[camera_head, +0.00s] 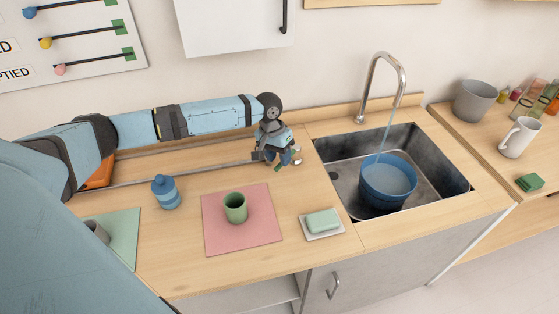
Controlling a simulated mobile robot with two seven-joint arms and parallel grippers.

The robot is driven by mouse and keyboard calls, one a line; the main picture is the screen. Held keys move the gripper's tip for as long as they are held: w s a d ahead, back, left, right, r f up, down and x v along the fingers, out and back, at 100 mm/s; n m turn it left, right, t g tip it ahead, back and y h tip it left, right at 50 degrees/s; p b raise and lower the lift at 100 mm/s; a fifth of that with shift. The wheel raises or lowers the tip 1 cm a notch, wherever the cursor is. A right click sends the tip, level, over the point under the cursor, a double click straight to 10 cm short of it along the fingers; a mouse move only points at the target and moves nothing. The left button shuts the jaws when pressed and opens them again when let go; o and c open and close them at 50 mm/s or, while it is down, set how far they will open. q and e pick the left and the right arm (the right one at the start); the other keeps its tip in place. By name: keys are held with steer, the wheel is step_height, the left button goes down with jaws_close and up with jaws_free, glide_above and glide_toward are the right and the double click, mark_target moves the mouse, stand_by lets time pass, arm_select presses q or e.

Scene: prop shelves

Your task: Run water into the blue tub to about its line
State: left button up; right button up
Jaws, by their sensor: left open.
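The blue tub (376,197) stands in the dark sink basin (440,178), under the curved metal faucet (401,75). A thin stream of water (385,138) runs from the spout into the tub. Pale water (390,179) shows inside, below the rim. I cannot make out a line on the tub. My left gripper (290,160) is open, low over the counter just left of the sink, apart from the tub. A small pale and green piece shows by its fingertips; I cannot tell what it is. My right gripper is not in view.
A green cup (235,208) stands on a pink mat (265,230). A blue jar (166,193) is to its left. A green soap bar (322,221) lies on a white dish (325,236). Right of the sink are a grey pot (474,101), white mug (519,138) and green sponge (530,182).

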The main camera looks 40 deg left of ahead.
arm_select(q)
steer(key=shift+d+f, duration=0.2)
steer(key=shift+f, duration=0.8)
jaws_close()
steer(key=shift+w, duration=0.1)
